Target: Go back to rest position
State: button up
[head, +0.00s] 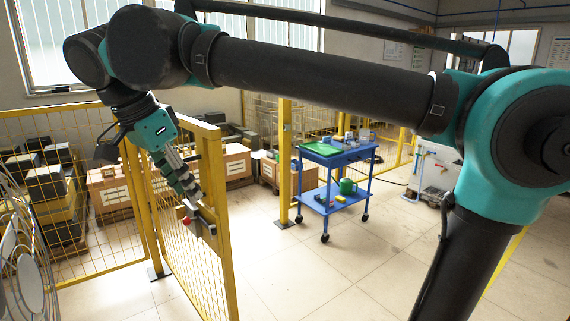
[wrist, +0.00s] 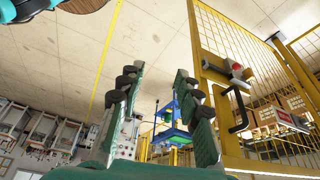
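My arm reaches across the top of the head view, with my gripper (head: 190,188) hanging at the left, pointing down and to the right. It overlaps the yellow mesh gate (head: 222,230) near its latch (head: 203,226) with a red knob. In the wrist view my gripper (wrist: 157,78) has its two green-and-black fingers apart with nothing between them. The gate (wrist: 208,85), its latch (wrist: 228,68) and a black handle (wrist: 238,112) stand to the right of the fingers. The gripper holds none of them; its exact distance to the gate cannot be told.
A blue trolley (head: 330,207) with tools and a green can stands beyond the gate. Yellow mesh fence (head: 95,245) and boxes (head: 110,190) fill the left. The tiled floor (head: 300,280) between gate and trolley is clear.

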jog(key=w+d+f+n+g+y, duration=0.1)
jog(key=w+d+f+n, duration=0.1)
jog(key=w+d+f, duration=0.75)
jog(key=w+d+f+n+y, duration=0.1)
jog(key=w+d+f, duration=0.5)
jog(key=f, duration=0.6)
jog(key=s+d+f+n+t, duration=0.1)
jog(key=s+d+f+n, duration=0.1)
jog(key=d+f, duration=0.7)
jog(key=s+d+f+n, duration=0.2)
jog(key=s+d+f, duration=0.3)
jog(key=d+f, duration=0.4)
jog(key=d, duration=0.4)
jog(key=shift+s+d+t+y, duration=0.15)
jog(key=shift+d+t+y, duration=0.1)
jog(key=shift+t+y, duration=0.15)
